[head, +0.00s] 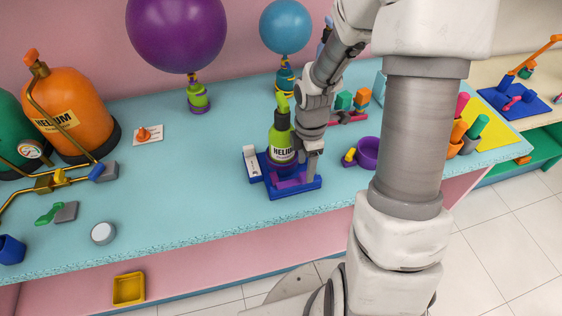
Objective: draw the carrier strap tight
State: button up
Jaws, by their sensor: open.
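The carrier (307,184) is a blue base on the turquoise counter, near the middle of the view. A small green helium bottle (281,140) with a label stands upright in it. A purple band (292,184), which looks like the strap, shows low at the front of the carrier. A white piece (251,160) stands at the carrier's left end. My gripper (311,170) points down at the right side of the bottle, just over the carrier. It is open. Its fingertips are small and partly hidden, so I cannot tell whether they touch the strap.
A purple cup (367,152) with a yellow piece sits right of the carrier. A purple balloon (177,30) and a blue balloon (286,26) float behind. An orange helium tank (72,110) stands at the left. The counter between the white disc (103,233) and the carrier is clear.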

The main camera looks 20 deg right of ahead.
notch_tip(320, 180, up, 14)
jog(key=p, duration=1.1)
dwell(0.5)
dwell(0.5)
notch_tip(320, 180, up, 11)
jog(key=m+t+h+b, duration=0.1)
jog(key=m+t+b, duration=0.25)
jog(key=m, duration=0.55)
send_over(305, 175)
jog(key=s+a, duration=0.2)
jog(key=s, duration=0.3)
jog(key=s+a+r+m+t+y+b, duration=0.1)
jog(key=s+a+r+m+t+b, duration=0.1)
jog(key=s+m, duration=0.6)
jog(key=shift+s+a+r+m+b, duration=0.45)
jog(key=shift+a+r+b, duration=0.2)
jog(key=shift+r+b, duration=0.45)
